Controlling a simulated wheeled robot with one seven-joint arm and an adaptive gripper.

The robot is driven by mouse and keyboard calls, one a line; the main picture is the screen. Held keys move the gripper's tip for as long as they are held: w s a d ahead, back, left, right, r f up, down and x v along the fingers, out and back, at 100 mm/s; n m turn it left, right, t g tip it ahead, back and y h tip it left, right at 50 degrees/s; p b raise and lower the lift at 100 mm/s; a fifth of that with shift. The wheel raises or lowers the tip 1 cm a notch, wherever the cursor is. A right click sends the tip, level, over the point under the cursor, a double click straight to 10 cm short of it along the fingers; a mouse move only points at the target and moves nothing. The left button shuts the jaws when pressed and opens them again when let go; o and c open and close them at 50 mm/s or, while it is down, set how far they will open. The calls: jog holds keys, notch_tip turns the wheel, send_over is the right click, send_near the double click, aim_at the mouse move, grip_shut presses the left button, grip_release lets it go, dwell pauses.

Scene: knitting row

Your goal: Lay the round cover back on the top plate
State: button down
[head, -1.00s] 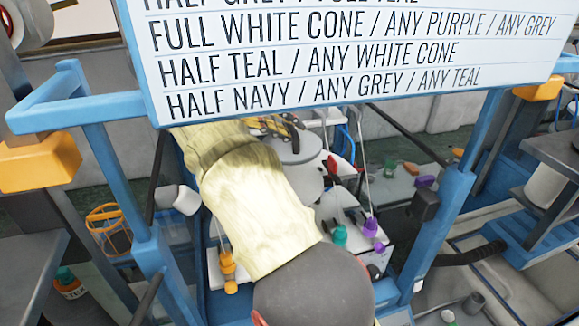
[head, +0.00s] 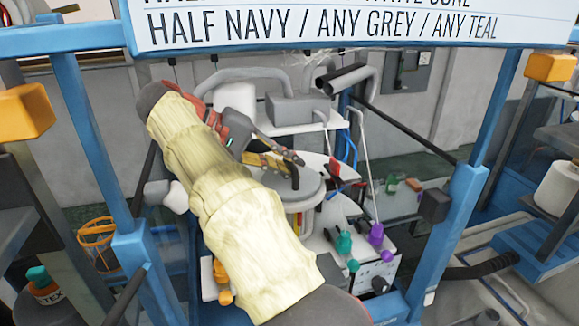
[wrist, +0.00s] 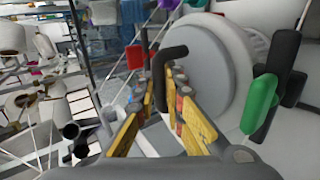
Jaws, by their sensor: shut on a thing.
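My gripper (head: 287,161) reaches in from the left and is shut on the bent black handle (head: 294,175) of the round grey cover (head: 312,190). The cover looks roughly level in the head view, over the middle of the machine. In the wrist view, the yellow-sided fingers (wrist: 168,78) close around the handle (wrist: 174,52), with the cover's grey face (wrist: 217,65) beyond. A paler round surface (wrist: 254,47), perhaps the top plate, shows behind the cover's edge. The cover hides most of what lies beneath it. I cannot tell whether it touches the plate.
Teal (head: 344,243) and purple (head: 376,234) parts stand at the machine's front right, orange ones (head: 221,272) at front left. Thin pale rods rise on the right. Blue frame posts (head: 455,225) flank the machine, and a sign (head: 320,28) hangs above.

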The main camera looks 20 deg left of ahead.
jog(key=c, duration=1.9)
grip_release()
jog(key=shift+a, duration=0.1)
jog(key=p+v, duration=0.4)
jog(key=shift+s+a+r+p, duration=0.1)
jog(key=shift+s+r+p, duration=0.05)
jog(key=shift+r+p, duration=0.2)
jog(key=shift+s+a+r+p, duration=0.4)
jog(key=shift+a+p, duration=0.1)
jog(key=shift+p, duration=0.4)
jog(key=shift+s+a+r+p, duration=0.15)
jog(key=shift+s+a+p, duration=0.3)
jog(key=shift+p, duration=0.25)
jog(key=shift+w, duration=0.1)
